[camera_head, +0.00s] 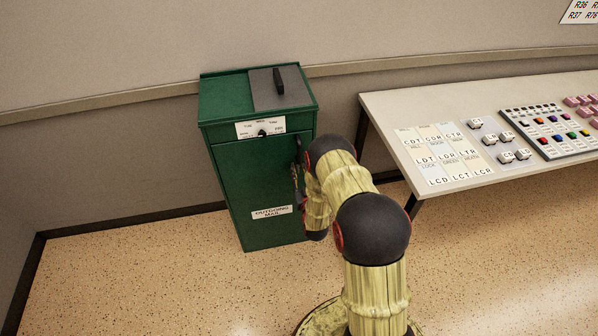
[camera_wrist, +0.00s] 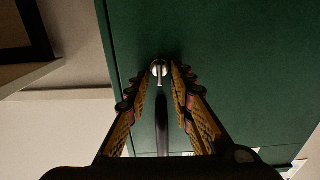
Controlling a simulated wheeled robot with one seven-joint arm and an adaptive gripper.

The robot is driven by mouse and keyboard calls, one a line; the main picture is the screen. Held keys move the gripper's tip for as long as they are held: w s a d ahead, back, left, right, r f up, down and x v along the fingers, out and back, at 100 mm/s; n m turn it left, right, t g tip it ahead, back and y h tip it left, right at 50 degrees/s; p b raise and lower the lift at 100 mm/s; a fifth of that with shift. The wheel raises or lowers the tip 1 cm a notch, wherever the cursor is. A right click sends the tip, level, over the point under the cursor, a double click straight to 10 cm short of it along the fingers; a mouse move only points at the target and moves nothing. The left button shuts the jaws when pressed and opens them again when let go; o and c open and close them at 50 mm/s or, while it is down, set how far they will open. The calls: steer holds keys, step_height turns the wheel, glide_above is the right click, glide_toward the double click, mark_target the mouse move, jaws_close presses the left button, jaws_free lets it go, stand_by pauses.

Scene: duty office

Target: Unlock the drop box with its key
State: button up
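The drop box (camera_head: 235,185) is a dark green cabinet against the wall, with a label reading "OUTGOING MAIL" low on its front. My gripper (camera_head: 298,185) is at the right part of that front, partly hidden by my arm. In the wrist view the green front (camera_wrist: 235,60) fills most of the picture. A small round silver lock (camera_wrist: 159,68) shows there, with a thin light piece below its middle, perhaps the key; I cannot tell. My gripper's two fingers (camera_wrist: 160,80) stand on either side of it, with a gap between them. They appear partly open, with nothing clearly gripped.
A dark upright handle (camera_wrist: 162,125) on the front lies between the fingers. A grey flap with a black handle (camera_head: 279,82) is on the box's top; a dial label (camera_head: 261,127) is below it. A table (camera_head: 400,103) with lettered tiles stands at right. Floor at left is clear.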

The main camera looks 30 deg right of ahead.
steer(key=shift+c, duration=0.8)
steer(key=c, duration=0.4)
jaws_close()
steer(key=shift+m, duration=0.3)
steer(key=m+b, duration=0.1)
steer(key=m, duration=0.1)
steer(key=m+b, duration=0.1)
steer(key=m, duration=0.2)
steer(key=m+b, duration=0.1)
steer(key=m, duration=0.1)
steer(key=shift+s+d+f, duration=0.1)
steer(key=shift+d+f, duration=0.05)
steer(key=shift+d, duration=0.2)
steer(key=m, duration=0.2)
steer(key=m+b, duration=0.1)
steer(key=m, duration=0.1)
steer(key=m+b, duration=0.1)
steer(key=shift+d+f+m, duration=0.15)
steer(key=shift+f+m, duration=0.1)
steer(key=shift+m, duration=0.15)
steer(key=shift+f+m+b, duration=0.15)
steer(key=shift+m+b, duration=0.55)
steer(key=shift+m, duration=1.5)
